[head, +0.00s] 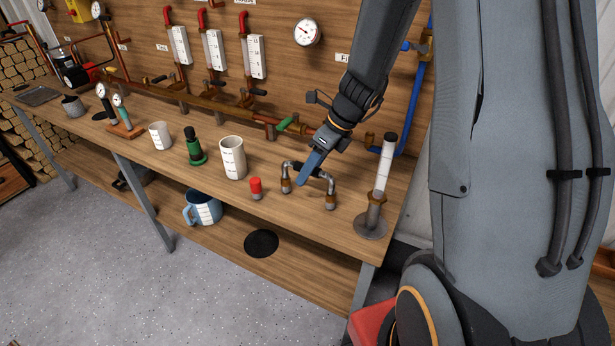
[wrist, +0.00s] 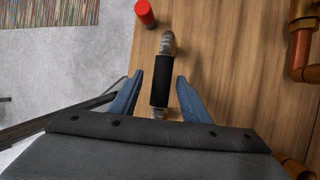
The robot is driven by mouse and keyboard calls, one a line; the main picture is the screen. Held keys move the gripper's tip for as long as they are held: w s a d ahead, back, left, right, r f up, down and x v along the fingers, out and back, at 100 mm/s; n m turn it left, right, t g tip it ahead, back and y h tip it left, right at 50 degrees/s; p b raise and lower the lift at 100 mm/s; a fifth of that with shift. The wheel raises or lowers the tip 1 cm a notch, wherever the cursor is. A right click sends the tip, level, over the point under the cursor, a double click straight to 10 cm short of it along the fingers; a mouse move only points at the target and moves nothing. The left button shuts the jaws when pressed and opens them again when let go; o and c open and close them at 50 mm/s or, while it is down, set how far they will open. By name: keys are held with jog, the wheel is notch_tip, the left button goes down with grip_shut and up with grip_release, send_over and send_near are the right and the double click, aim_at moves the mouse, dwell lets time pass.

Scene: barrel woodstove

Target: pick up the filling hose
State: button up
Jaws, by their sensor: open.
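The filling hose (head: 331,188) stands as a short arch on the workbench (head: 255,208), with braided metal legs and brass-coloured ends. In the wrist view the hose (wrist: 159,82) shows its black middle grip and a braided end beyond it. My gripper (head: 309,168) reaches down over the arch from above. In the wrist view my gripper (wrist: 160,79) is open, with one blue finger on each side of the black grip. Small gaps show between grip and fingers, and no clamping is visible. The finger on the far side is mostly hidden in the head view.
A red-capped piece (head: 256,188) stands just left of the hose. A white graduated tube on a metal base (head: 381,185) stands to the right. A white beaker (head: 232,158) and a green fitting (head: 195,148) are further left. Copper pipes (head: 225,112) run behind.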

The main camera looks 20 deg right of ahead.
jog(key=x, duration=0.4)
jog(key=shift+w+f, duration=0.1)
jog(key=shift+f, duration=0.05)
grip_shut()
